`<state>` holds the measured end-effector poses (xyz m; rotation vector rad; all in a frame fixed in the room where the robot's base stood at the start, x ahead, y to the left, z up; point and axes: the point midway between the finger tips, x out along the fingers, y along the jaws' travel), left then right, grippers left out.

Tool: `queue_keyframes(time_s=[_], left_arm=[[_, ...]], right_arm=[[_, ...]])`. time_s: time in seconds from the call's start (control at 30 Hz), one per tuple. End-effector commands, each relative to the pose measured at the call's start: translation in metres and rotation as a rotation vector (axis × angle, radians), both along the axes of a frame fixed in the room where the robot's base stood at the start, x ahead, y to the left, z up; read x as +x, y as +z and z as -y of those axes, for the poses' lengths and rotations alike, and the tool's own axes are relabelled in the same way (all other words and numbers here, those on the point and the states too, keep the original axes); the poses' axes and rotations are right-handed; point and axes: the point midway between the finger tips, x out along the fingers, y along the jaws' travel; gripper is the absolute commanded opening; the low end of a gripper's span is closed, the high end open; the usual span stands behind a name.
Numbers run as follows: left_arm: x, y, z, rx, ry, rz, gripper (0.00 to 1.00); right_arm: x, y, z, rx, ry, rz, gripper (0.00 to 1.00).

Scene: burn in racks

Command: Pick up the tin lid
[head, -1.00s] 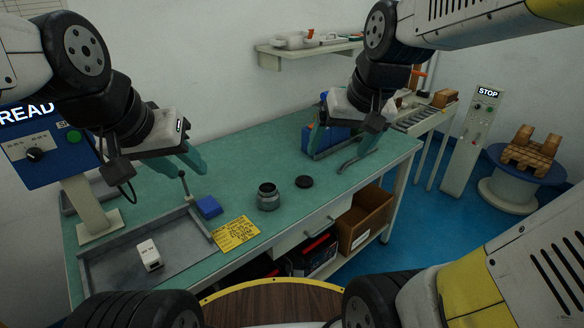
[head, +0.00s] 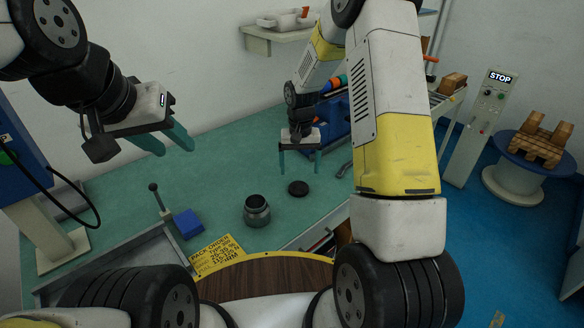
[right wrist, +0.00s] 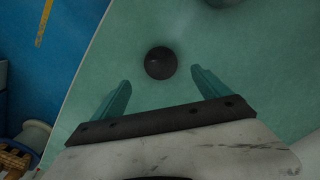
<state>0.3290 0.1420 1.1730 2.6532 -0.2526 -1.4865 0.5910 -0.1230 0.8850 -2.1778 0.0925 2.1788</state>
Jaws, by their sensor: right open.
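The tin lid (head: 298,188) is a small dark disc lying flat on the green bench top, to the right of the open grey tin (head: 257,210). My right gripper (head: 299,172) is open and empty, pointing down above and just behind the lid. In the right wrist view the lid (right wrist: 160,63) lies ahead of and between the two teal fingers (right wrist: 160,92), not touching them. My left gripper (head: 174,146) is open and empty, held above the bench at the left.
A blue block (head: 188,223) and a yellow pack order card (head: 217,254) lie left of the tin. A grey tray (head: 120,262) is at the front left. A blue toolbox (head: 338,112) stands behind my right gripper. The bench around the lid is clear.

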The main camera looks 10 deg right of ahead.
Motion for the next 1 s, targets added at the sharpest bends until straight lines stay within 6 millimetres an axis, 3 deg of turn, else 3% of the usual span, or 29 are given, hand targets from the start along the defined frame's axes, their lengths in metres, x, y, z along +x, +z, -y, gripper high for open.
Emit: queue_keyframes(time_s=[0.5, 0.8, 0.83, 1.0], left_arm=[[0.000, 0.000, 0.000, 0.000, 0.000, 0.000, 0.39], [0.000, 0.000, 0.000, 0.000, 0.000, 0.000, 0.39], [0.000, 0.000, 0.000, 0.000, 0.000, 0.000, 0.39], [0.000, 0.000, 0.000, 0.000, 0.000, 0.000, 0.39]], right_arm=[[-0.001, -0.067, -0.002, 0.000, 0.001, -0.003, 0.87], [0.000, -0.073, -0.002, 0.000, 0.000, 0.001, 0.87], [0.000, -0.073, -0.002, 0.000, 0.000, 0.001, 0.85], [0.000, -0.073, -0.002, 0.000, 0.000, 0.000, 0.51]])
